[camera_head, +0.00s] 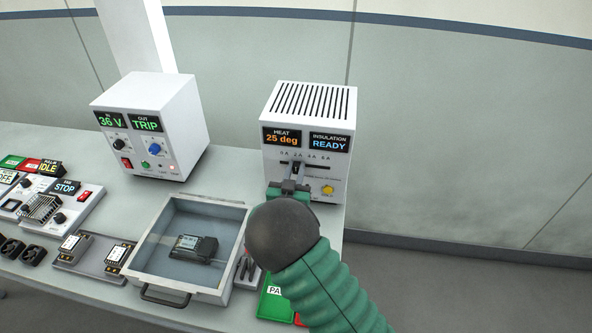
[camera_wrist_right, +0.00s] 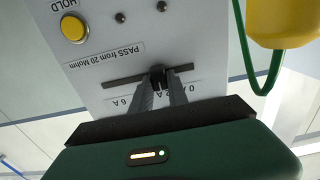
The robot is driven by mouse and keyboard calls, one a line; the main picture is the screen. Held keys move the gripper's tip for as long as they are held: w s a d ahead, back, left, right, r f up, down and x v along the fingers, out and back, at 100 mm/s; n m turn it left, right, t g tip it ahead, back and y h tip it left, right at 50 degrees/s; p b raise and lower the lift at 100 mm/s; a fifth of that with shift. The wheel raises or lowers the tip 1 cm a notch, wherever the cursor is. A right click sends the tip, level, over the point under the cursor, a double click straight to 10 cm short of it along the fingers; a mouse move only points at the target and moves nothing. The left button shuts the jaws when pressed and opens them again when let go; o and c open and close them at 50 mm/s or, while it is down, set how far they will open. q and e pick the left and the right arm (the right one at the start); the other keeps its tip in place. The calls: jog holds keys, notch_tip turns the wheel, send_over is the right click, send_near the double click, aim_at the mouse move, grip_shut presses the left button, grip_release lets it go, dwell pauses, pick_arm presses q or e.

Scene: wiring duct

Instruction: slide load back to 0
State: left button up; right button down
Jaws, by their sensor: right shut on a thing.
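The load slider's dark knob (camera_head: 296,168) sits in a horizontal slot on the front of the white tester (camera_head: 334,185), near the 2 A mark of a scale from 0 A at left to 6 A at right. My right gripper (camera_head: 291,186) reaches up to it from below. In the right wrist view the knob (camera_wrist_right: 158,74) is between the two grey fingertips (camera_wrist_right: 160,88), which are shut on it and hide part of the scale. The tester's displays read HEAT 25 deg and INSULATION READY. My left gripper is not in view.
A second white box (camera_head: 180,125) reading 36 V and TRIP stands at left. A grey tray (camera_head: 150,257) with a dark module (camera_head: 195,248) lies in front. Small panels and parts fill the left bench.

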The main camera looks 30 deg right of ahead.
aim_at(282, 161)
jog(key=a, duration=0.1)
jog(key=w+a, duration=0.2)
jog(key=shift+w+a+f, duration=0.15)
jog(key=shift+w+a, duration=0.1)
jog(key=shift+a, duration=0.05)
jog(key=c, duration=1.5)
grip_release()
jog(key=shift+o, duration=1.1)
jog(key=shift+a, duration=0.15)
jog(key=shift+r, duration=0.2)
